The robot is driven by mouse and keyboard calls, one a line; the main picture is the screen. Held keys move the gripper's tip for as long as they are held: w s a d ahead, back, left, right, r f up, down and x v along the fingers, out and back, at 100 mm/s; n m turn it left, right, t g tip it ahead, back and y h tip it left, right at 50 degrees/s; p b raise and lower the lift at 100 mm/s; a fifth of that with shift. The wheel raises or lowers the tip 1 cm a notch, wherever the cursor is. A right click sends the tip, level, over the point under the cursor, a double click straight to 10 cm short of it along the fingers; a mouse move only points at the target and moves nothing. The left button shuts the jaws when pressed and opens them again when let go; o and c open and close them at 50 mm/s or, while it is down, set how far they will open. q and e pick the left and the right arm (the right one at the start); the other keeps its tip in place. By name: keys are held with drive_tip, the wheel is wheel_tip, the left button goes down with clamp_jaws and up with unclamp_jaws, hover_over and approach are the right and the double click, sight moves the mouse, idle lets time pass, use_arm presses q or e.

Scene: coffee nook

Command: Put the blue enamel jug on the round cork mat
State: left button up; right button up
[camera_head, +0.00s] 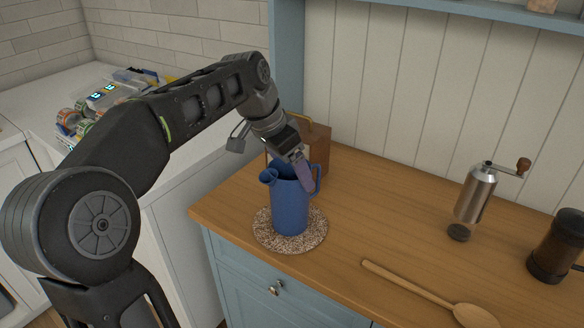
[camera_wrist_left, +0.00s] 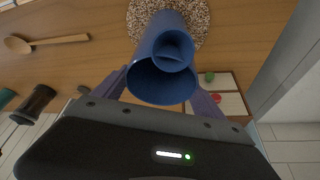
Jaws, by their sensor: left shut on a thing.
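The blue enamel jug (camera_head: 290,208) stands upright over the round cork mat (camera_head: 262,234) near the left end of the wooden counter. Whether its base touches the mat is hard to tell. My left gripper (camera_head: 302,172) reaches down from above and is shut on the jug near its top. In the left wrist view the jug (camera_wrist_left: 165,65) sits between the two fingers, with the speckled mat (camera_wrist_left: 196,18) beyond it. The right gripper is not in view.
A wooden box (camera_head: 318,142) stands just behind the jug. A wooden spoon (camera_head: 425,292), a steel grinder (camera_head: 475,195) and a dark canister (camera_head: 556,248) are to the right. The counter between jug and grinder is clear.

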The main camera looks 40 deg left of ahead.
use_arm(q)
drive_tip(key=o, duration=2)
drive_tip(key=p+v, duration=0.4)
drive_tip(key=v, duration=0.8)
drive_tip(key=shift+r, duration=0.2)
